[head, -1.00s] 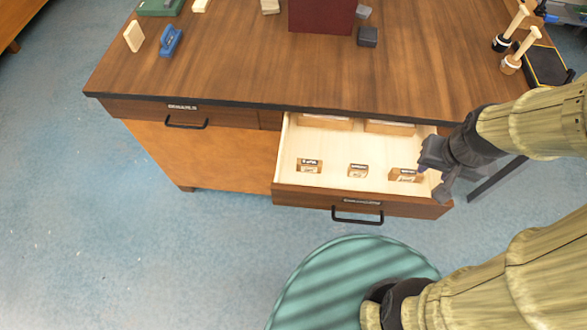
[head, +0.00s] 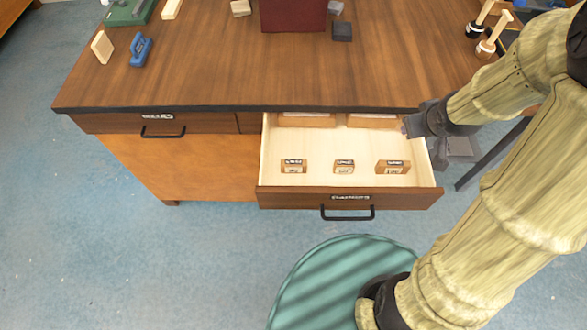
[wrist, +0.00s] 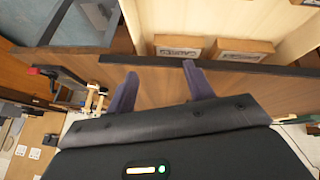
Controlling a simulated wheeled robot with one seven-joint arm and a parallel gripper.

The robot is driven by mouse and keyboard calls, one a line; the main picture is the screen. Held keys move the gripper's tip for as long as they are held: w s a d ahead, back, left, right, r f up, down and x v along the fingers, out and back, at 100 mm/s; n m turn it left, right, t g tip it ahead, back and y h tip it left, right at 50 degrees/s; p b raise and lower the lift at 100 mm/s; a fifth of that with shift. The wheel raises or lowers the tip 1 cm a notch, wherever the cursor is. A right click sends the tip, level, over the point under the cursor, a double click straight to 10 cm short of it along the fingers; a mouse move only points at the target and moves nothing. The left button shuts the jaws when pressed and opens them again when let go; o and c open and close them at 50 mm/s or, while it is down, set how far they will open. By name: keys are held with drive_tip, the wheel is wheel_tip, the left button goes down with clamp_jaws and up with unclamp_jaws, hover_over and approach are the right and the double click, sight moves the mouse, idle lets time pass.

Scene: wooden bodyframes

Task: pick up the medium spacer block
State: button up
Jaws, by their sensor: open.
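Three small labelled wooden blocks stand in a row near the front of the open drawer (head: 320,178) in the head view: a left block (head: 293,166), a middle block (head: 344,167) and a right block (head: 393,167). The middle one looks narrowest and the right one widest. Their labels are too small to read, so I cannot tell which is the medium spacer block. My gripper (head: 408,126) is at the drawer's right rear, behind the right block and apart from it. In the wrist view my gripper (wrist: 158,88) shows its two fingers spread with nothing between them.
Two larger labelled wooden boxes (head: 306,120) (head: 372,121) sit at the drawer's back, partly under the tabletop edge (head: 250,109). The drawer's right wall (head: 430,165) is close to my gripper. The drawer floor between the rows is clear.

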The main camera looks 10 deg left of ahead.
drive_tip(key=w+a+f+n+t+y+b, duration=0.1)
drive_tip(key=w+a+f+n+y+b, duration=0.25)
drive_tip(key=w+f+n, duration=0.2)
drive_tip(key=s+a+f+n+g+y+b, duration=0.3)
drive_tip(key=s+a+f+n+g+y, duration=0.4)
drive_tip(key=s+a+f+y, duration=0.1)
drive_tip(key=shift+s+a+n+g+y+b, duration=0.15)
drive_tip(key=shift+s+n+g+y+b, duration=0.25)
drive_tip(key=shift+s+y, duration=0.15)
approach(296, 163)
drive_tip(key=b+x, duration=0.1)
drive_tip(key=x, duration=0.2)
drive_tip(key=shift+w+a, duration=0.1)
drive_tip(key=shift+a, duration=0.1)
drive_tip(key=shift+f, duration=0.1)
drive_tip(key=x, duration=0.5)
drive_tip(key=shift+a+f, duration=0.15)
drive_tip(key=shift+a, duration=0.2)
